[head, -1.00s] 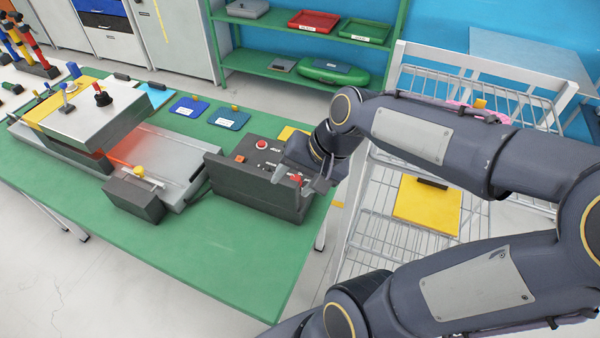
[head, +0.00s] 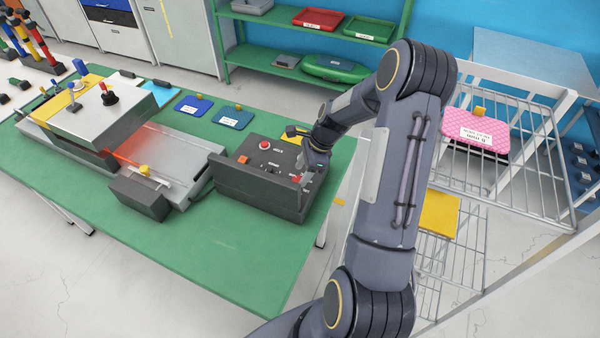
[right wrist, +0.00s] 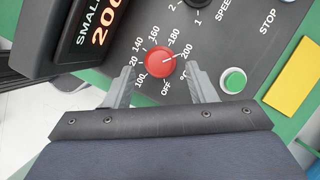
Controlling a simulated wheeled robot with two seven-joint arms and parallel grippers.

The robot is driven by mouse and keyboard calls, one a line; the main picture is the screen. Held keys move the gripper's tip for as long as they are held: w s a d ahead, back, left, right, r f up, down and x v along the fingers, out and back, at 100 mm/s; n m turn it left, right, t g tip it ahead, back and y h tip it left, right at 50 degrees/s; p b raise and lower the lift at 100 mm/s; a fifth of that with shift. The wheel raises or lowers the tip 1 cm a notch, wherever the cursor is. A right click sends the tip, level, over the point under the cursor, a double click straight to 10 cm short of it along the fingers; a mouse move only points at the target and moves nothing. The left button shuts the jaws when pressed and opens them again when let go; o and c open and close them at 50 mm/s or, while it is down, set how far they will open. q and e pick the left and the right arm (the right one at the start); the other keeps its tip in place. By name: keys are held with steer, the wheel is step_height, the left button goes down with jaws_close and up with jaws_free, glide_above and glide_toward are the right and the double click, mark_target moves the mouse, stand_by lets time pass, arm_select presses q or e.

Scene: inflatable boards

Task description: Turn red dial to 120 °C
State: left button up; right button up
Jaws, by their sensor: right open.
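The red dial (right wrist: 160,62) is round and sits on the dark control panel (right wrist: 235,45) in the right wrist view. Its white mark points towards the 200 label, and the 120 label (right wrist: 133,62) is on the opposite side. My right gripper (right wrist: 161,72) is open, with one finger on each side of the dial. Gaps show between fingers and dial, and I cannot tell the height above the panel. In the head view my right gripper (head: 316,160) is over the right end of the control box (head: 250,192) and hides part of it. My left gripper is out of view.
A display (right wrist: 100,25) beside the dial reads 200. A green button (right wrist: 233,80) is close to the right finger. A red button (head: 265,145) is on the box top. A grey machine (head: 98,121) stands left on the green table (head: 180,245), whose front is clear.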

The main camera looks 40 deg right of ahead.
steer(key=shift+x, duration=1.1)
steer(key=c, duration=1)
steer(key=shift+o, duration=0.2)
